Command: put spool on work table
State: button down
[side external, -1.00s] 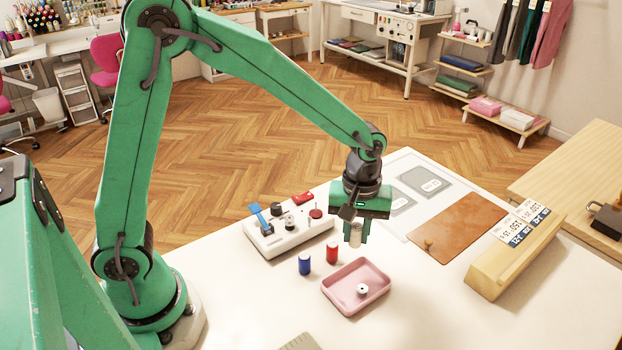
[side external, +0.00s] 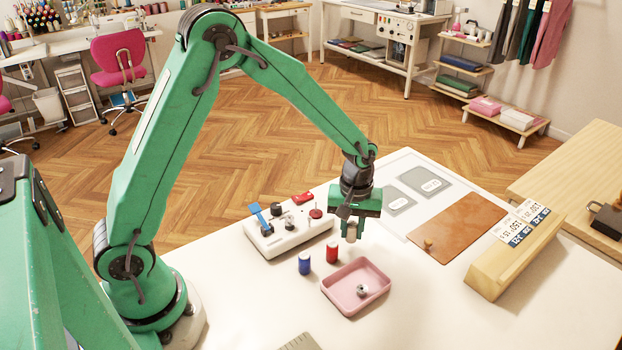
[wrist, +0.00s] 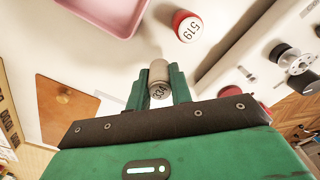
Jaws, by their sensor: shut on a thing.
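A beige-grey spool (side external: 351,236) is gripped between the green fingers of my gripper (side external: 351,230). In the wrist view the spool (wrist: 159,75) sits between the two fingertips (wrist: 158,88), with a dark number on its near end. The gripper points down above the pale work table (side external: 235,293), behind the pink tray. The spool appears held above the tabletop; the exact gap is hard to tell.
A pink tray (side external: 341,295) holds a small bobbin (side external: 362,291). A red spool (side external: 332,253) and a blue spool (side external: 305,264) stand close by. The front table is mostly clear.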

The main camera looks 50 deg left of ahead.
jog(key=shift+f, duration=1.05)
jog(key=shift+f, duration=0.1)
jog(key=c, duration=1.3)
grip_release()
jog(key=shift+o, duration=0.2)
notch_tip(320, 180, up, 12)
jog(key=shift+r, duration=0.25)
